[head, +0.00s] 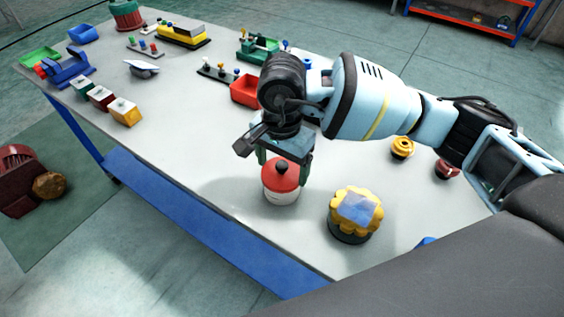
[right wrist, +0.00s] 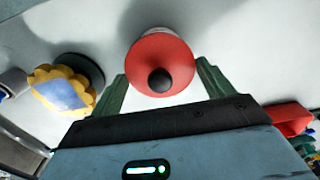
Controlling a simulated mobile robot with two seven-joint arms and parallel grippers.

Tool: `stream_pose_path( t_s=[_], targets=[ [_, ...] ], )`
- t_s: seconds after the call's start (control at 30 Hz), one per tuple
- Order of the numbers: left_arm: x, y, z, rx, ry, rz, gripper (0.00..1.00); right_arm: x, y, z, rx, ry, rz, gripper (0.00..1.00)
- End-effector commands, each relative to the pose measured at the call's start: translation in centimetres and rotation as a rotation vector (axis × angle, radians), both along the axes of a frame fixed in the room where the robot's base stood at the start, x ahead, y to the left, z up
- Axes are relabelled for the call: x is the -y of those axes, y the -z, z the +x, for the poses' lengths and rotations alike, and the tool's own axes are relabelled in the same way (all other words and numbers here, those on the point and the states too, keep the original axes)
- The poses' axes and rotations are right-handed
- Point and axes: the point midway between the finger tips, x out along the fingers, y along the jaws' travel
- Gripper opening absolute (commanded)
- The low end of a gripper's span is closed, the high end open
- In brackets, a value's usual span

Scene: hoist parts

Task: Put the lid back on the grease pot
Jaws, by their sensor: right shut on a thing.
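The grease pot (head: 281,198) is white and stands upright near the table's front edge. Its red lid (head: 281,174) with a black knob is at the pot's mouth. I cannot tell whether it is fully seated. My right gripper (head: 284,160) points down from above, its green fingers on either side of the red lid and shut on it. In the right wrist view the lid (right wrist: 150,57) lies between the fingertips, with the pot (right wrist: 151,34) partly showing beyond it. My left gripper is not in view.
A yellow scalloped part with a blue top (head: 358,207) stands close right of the pot. A red bin (head: 245,90) is behind the gripper. Yellow (head: 402,148) and dark red (head: 447,169) small parts lie to the right. The table (head: 185,150) is clear left of the pot.

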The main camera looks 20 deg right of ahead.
Motion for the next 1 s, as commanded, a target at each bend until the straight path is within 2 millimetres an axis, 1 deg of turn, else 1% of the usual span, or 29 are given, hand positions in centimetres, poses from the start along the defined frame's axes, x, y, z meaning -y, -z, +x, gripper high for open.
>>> stream_pose_path(
  t_s=[0.4,0.43,0.5,0.57,1.0],
  targets=[
    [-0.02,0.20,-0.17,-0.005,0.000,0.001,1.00,0.00,0.03,0.00,0.000,0.000,0.000,0.58],
    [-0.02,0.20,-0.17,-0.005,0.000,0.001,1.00,0.00,0.03,0.00,0.000,0.000,0.000,0.84],
    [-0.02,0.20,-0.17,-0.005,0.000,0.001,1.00,0.00,0.03,0.00,0.000,0.000,0.000,0.93],
    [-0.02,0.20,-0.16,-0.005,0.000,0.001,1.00,0.00,0.03,0.00,0.000,0.000,0.000,1.00],
    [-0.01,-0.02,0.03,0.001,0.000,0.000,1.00,0.00,-0.13,0.00,0.000,0.000,0.000,1.00]
  ],
)
